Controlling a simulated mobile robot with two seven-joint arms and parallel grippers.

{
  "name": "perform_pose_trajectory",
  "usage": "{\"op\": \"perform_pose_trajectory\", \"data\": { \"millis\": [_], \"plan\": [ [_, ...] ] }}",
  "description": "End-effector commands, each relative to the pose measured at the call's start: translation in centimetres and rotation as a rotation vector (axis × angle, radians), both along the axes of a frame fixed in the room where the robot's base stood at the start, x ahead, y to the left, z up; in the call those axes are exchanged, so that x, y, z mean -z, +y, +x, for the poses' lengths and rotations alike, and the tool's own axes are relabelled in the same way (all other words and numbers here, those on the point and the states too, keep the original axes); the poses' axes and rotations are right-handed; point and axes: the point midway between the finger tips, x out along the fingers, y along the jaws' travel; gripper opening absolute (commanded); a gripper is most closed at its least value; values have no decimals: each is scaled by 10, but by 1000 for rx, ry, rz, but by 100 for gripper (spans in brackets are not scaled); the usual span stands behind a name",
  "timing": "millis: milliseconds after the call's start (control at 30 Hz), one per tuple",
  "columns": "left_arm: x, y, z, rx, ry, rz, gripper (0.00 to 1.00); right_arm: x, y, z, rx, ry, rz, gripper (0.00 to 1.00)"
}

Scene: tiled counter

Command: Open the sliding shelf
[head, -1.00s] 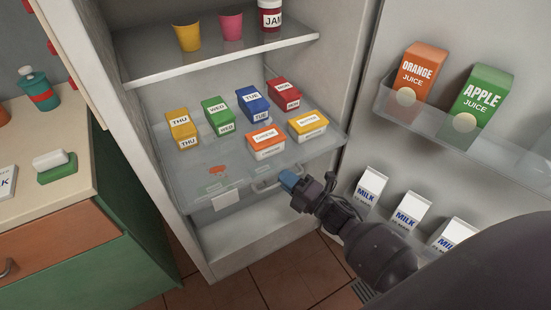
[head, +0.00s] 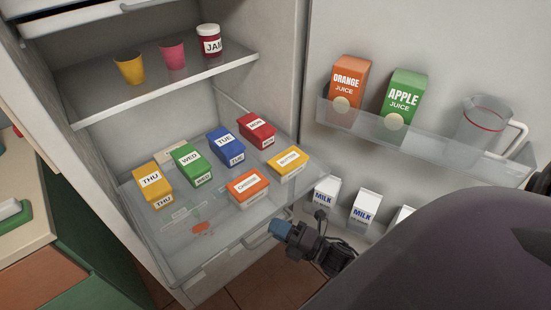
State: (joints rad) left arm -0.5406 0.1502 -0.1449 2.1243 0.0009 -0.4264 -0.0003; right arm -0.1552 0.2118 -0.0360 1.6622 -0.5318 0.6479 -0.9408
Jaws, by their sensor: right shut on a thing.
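The sliding shelf (head: 222,222) is a clear glass-like tray low in the open fridge. It is pulled some way out towards me, with its rail showing at the back right. Its handle (head: 257,241) is on the front edge. My right gripper (head: 279,229) is shut on the right part of this handle, and its blue fingertips partly hide the grip. My left gripper is not in view.
The fixed upper shelf (head: 160,92) holds a yellow cup (head: 130,68), a pink cup (head: 173,54) and a jam jar (head: 209,42). The open door at right holds juice cartons, a pitcher (head: 480,125) and milk cartons (head: 365,207). A green cabinet (head: 95,285) stands at left.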

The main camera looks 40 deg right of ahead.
Motion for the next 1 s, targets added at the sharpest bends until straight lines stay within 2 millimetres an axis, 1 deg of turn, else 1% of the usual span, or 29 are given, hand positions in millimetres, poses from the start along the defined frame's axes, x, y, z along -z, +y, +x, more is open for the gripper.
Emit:
{"op": "perform_pose_trajectory", "data": {
  "millis": [167, 200, 233, 267, 500, 600, 767, 1000],
  "plan": [
    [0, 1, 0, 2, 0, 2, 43, 0, 0, 0, 0, 0, -1, 0],
    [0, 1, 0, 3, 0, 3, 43, 0, 0, 0, 0, 0, -1, 16],
    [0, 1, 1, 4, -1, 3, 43, 0, 0, 0, 0, 0, -1, 20],
    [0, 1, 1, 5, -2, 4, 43, 0, 0, 0, 0, 0, -1, 22],
    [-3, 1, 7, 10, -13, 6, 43, 0, 0, 0, 0, 0, 0, 22],
    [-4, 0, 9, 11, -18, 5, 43, 1, -2, -3, 0, 2, -1, 22],
    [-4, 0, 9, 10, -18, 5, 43, 5, -10, -21, 1, 4, -1, 22],
    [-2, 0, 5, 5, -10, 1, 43, 13, -28, -61, 1, 4, -1, 22]
  ]
}}
